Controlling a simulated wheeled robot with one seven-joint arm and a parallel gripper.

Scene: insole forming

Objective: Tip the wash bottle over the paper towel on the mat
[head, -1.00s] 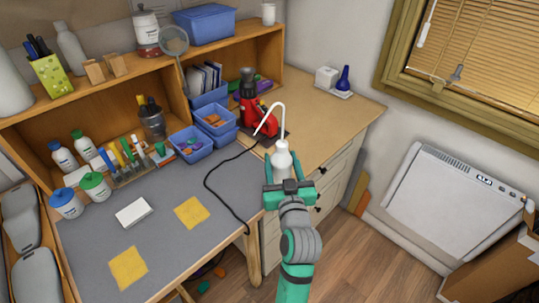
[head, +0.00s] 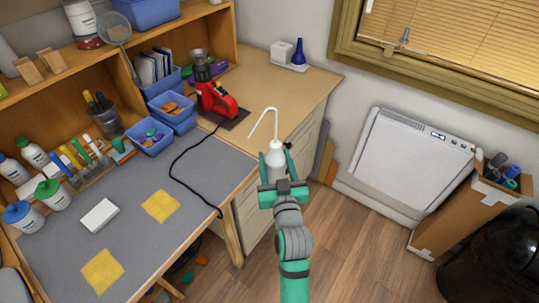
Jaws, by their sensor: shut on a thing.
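The white wash bottle (head: 277,154) with its long bent spout is upright in my gripper (head: 277,172), which is shut around its body. The gripper hides the lower part of the bottle. I hold it in front of the wooden drawer unit, to the right of the desk. The grey mat (head: 140,240) covers the desk at the left. A small white rectangular pad (head: 99,215), which looks like the folded paper towel, lies on the mat, well left of my gripper.
Two yellow squares (head: 160,206) lie on the mat. A black cable (head: 178,162) crosses its right part from a red device (head: 214,98). Bottles, a marker rack and blue bins (head: 152,140) line the mat's back. An open cardboard box (head: 465,212) stands at the right.

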